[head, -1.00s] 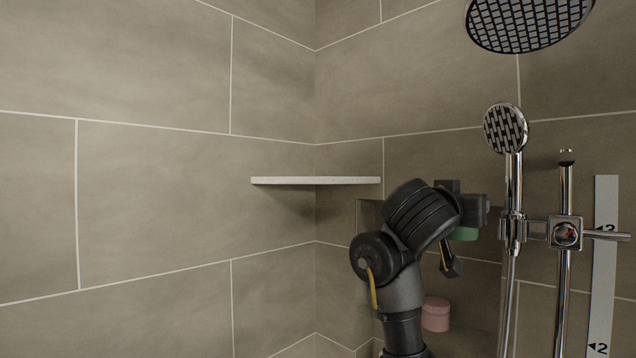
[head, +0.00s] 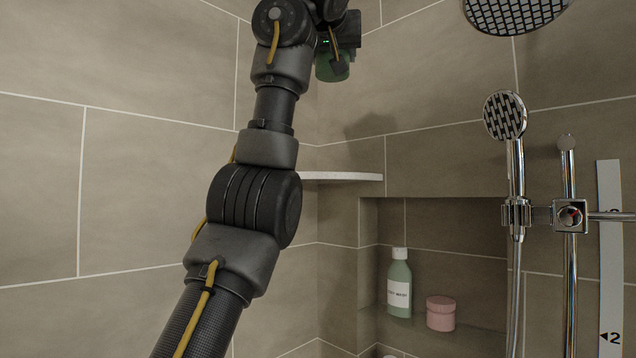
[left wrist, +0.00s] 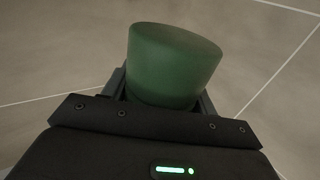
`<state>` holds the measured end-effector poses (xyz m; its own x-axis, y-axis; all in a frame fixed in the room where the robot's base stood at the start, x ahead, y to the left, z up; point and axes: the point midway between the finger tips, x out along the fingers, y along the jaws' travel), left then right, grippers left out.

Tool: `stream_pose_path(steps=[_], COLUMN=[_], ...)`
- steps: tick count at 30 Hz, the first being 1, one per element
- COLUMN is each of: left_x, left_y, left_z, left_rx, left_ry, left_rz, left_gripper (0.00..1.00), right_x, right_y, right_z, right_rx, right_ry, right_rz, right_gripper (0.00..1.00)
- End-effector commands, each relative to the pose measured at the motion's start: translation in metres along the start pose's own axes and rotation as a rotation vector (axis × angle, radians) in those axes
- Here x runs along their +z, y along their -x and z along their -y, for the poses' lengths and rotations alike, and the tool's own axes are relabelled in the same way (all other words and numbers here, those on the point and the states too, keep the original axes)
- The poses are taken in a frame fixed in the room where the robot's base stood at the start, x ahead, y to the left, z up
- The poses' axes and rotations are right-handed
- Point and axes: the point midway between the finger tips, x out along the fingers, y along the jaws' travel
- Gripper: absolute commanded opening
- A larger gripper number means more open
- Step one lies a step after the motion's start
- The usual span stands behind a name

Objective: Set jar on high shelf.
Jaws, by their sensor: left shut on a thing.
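A green jar (head: 331,70) is held high in the head view, above the corner shelf. My left gripper (head: 338,58) is shut on it. The jar also shows in the left wrist view (left wrist: 173,68), between the fingers, with only tiled wall behind it. The white corner shelf (head: 345,177) is at mid height where the two walls meet. My left arm hides its left part, and the visible part of its edge looks bare. Its top surface cannot be seen. My right gripper is not in view.
A recessed niche right of and below the shelf holds a green body-wash bottle (head: 399,287) and a pink jar (head: 440,314). A hand shower (head: 506,116) on its rail (head: 568,280) stands further right. A round shower head (head: 512,12) hangs at the top right.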

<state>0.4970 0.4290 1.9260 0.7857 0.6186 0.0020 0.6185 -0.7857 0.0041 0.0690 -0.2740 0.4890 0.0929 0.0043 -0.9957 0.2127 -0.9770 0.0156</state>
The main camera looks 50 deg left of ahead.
Motion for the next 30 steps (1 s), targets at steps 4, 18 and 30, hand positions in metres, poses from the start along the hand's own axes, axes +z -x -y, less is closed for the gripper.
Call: stream_pose_path(steps=[4, 18, 30], left_x=[0.01, 0.035, 0.067], left_y=[-0.028, -0.059, -0.144], left_z=[0.034, 0.046, 0.054], left_rx=[-0.099, -0.163, -0.165], left_ry=[-0.003, -0.005, -0.008], left_rz=[0.003, -0.002, 0.003], left_gripper=[0.29, 0.29, 0.29], right_x=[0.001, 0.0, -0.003], right_y=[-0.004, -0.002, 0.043], right_z=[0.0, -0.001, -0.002], right_rx=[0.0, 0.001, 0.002], right_ry=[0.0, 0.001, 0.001], right_rz=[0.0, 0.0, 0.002], right_gripper=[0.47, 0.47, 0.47])
